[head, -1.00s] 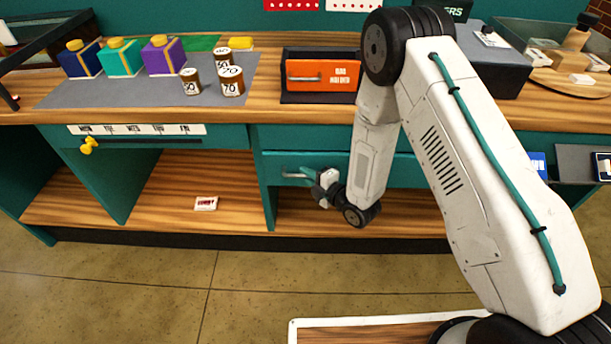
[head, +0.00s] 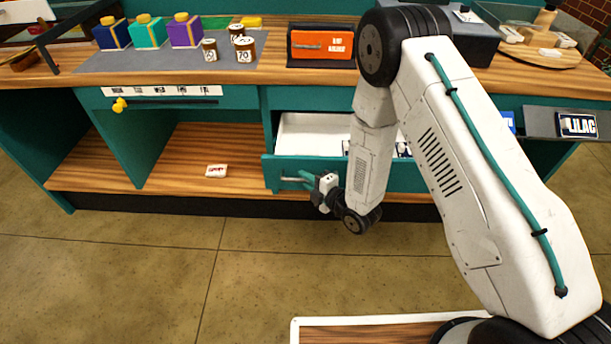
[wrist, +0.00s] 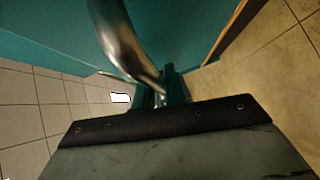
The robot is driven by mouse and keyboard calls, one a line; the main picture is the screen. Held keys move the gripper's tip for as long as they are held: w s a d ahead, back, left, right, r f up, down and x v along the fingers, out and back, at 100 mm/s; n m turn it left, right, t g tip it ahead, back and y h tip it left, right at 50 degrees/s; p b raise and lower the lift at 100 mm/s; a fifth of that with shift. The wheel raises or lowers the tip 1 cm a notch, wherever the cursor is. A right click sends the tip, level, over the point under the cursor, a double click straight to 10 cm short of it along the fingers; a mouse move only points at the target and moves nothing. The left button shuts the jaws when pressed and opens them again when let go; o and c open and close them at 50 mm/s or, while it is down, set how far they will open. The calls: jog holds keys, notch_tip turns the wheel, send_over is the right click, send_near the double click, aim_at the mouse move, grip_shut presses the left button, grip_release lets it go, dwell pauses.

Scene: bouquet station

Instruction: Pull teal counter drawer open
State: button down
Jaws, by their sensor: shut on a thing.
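The teal counter drawer (head: 283,163) stands partly open below the counter in the head view, with its white inside showing. Its front also fills the upper part of the wrist view (wrist: 180,35). A metal bar handle (head: 290,180) runs along the drawer front; it shows large in the wrist view (wrist: 122,40). My gripper (head: 306,181) is at the handle and shut on it. The fingers (wrist: 163,90) are close together around the bar in the wrist view. My arm hides the middle of the drawer, and some small dark and white items show inside it.
The wooden counter (head: 200,93) carries coloured boxes, several labelled cans and an orange-fronted holder (head: 320,44). A small red-and-white packet (head: 216,171) lies on the lower shelf. A LILAC sign (head: 577,125) is at the right. The tiled floor before the counter is clear.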

jog(key=shift+s+d, duration=0.15)
jog(key=shift+s, duration=1.45)
jog(key=c, duration=1.7)
grip_release()
jog(key=shift+a, duration=0.2)
jog(key=v, duration=0.8)
